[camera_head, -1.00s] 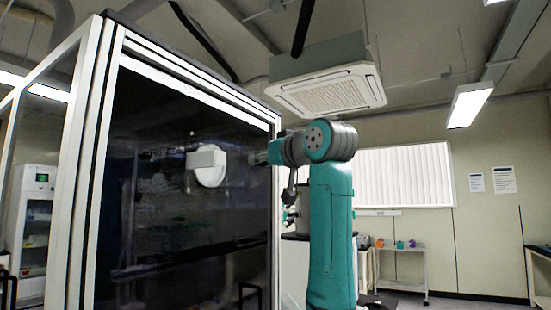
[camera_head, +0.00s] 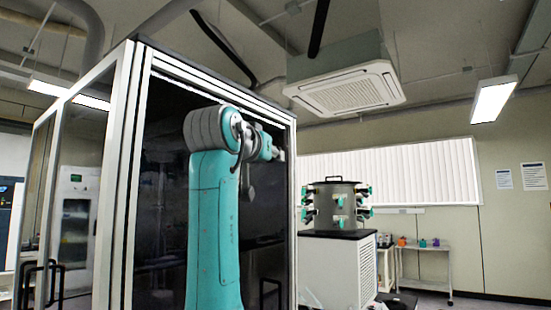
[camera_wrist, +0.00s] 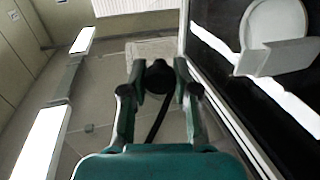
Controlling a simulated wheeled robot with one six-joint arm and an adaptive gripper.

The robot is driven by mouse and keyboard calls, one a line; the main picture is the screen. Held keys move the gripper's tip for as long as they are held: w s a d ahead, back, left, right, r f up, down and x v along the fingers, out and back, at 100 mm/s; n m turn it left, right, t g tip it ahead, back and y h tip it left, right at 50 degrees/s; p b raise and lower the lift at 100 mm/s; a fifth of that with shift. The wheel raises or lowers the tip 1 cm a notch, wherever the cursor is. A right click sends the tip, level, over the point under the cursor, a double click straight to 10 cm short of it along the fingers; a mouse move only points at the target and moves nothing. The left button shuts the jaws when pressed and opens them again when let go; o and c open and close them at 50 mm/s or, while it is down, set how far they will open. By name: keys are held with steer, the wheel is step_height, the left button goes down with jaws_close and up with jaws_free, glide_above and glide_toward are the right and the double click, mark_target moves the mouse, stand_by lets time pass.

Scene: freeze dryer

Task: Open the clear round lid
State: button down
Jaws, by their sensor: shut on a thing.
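A steel drum (camera_head: 328,208) with several teal valves stands on a white cabinet at the middle right of the head view. In the head view the end of my arm is up and to the left of the drum, in front of the dark glass, apart from the drum. The fingertips are not distinct there.
A tall glass enclosure (camera_head: 139,170) with a pale frame stands left, close behind my arm. The white cabinet (camera_head: 333,268) bears the drum on a black top. A trolley (camera_head: 434,262) with coloured items stands farther right. The air above the drum is free.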

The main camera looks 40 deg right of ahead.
steer(key=shift+s+a+m+g+h, duration=0.1)
steer(key=shift+a+m+g+h, duration=0.35)
steer(key=shift+a+m+g, duration=0.6)
steer(key=shift+s+a+m+g+h, duration=0.1)
steer(key=shift+a+m+g+h, duration=0.45)
steer(key=shift+g, duration=0.8)
steer(key=shift+s+a+m+g+h, duration=0.1)
steer(key=shift+a+m+g+h, duration=0.3)
steer(key=shift+a+m+g, duration=0.65)
steer(key=shift+d+g, duration=0.2)
steer(key=shift+g, duration=0.05)
steer(key=c, duration=0.9)
jaws_free()
steer(key=a, duration=0.4)
steer(key=s+a, duration=0.1)
steer(key=a, duration=0.6)
steer(key=shift+s+a, duration=0.3)
steer(key=shift+a, duration=0.1)
